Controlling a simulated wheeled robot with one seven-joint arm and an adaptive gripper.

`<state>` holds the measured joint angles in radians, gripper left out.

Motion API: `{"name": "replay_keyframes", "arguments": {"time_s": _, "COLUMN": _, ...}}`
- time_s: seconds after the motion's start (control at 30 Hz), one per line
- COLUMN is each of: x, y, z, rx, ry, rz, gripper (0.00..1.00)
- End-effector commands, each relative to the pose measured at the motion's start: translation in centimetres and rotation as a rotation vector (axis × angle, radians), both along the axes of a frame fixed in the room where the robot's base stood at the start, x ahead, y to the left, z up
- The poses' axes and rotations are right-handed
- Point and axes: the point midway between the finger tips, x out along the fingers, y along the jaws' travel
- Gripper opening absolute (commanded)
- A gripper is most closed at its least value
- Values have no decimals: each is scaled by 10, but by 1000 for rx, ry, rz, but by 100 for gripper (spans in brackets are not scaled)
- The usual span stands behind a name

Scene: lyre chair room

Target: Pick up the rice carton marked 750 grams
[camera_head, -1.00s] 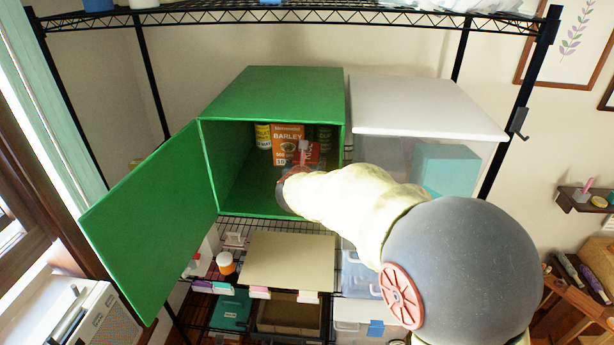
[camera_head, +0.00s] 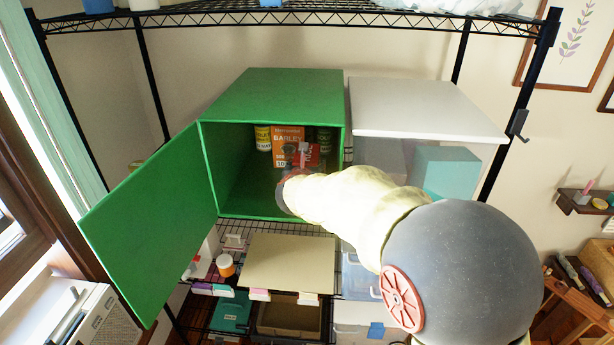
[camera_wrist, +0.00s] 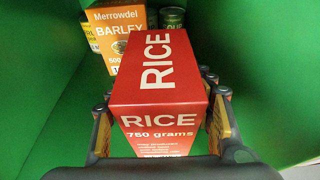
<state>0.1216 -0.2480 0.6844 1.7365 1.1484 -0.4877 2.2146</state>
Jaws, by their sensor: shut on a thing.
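The red rice carton (camera_wrist: 157,98) fills the middle of the wrist view. Its front face reads "RICE" and "750 grams", and its top also reads "RICE". My gripper (camera_wrist: 163,92) is shut on it, with a finger along each side. In the head view the rice carton (camera_head: 313,156) shows as a small red patch inside the green cabinet (camera_head: 275,95), partly hidden by my gripper (camera_head: 300,165). Whether the carton touches the cabinet floor cannot be told.
An orange barley carton (camera_wrist: 117,33) stands behind the rice, with a yellow-labelled can (camera_head: 263,138) left of it and a dark green can (camera_wrist: 172,18) right. The cabinet door (camera_head: 150,220) hangs open to the left. A white-lidded bin (camera_head: 425,108) stands close on the right.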

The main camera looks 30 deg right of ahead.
Motion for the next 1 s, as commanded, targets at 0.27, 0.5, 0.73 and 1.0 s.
{"name": "replay_keyframes", "arguments": {"time_s": 0.27, "x": 1, "y": 0, "z": 13, "rx": -2, "ry": -6, "rz": -1, "gripper": 0}}
{"name": "replay_keyframes", "arguments": {"time_s": 0.5, "x": 0, "y": 0, "z": 41, "rx": 0, "ry": -7, "rz": 0, "gripper": 0}}
{"name": "replay_keyframes", "arguments": {"time_s": 0.73, "x": -31, "y": 22, "z": 37, "rx": -1, "ry": -5, "rz": 3, "gripper": 0}}
{"name": "replay_keyframes", "arguments": {"time_s": 1.0, "x": -87, "y": 60, "z": 37, "rx": 0, "ry": -7, "rz": 4, "gripper": 0}}
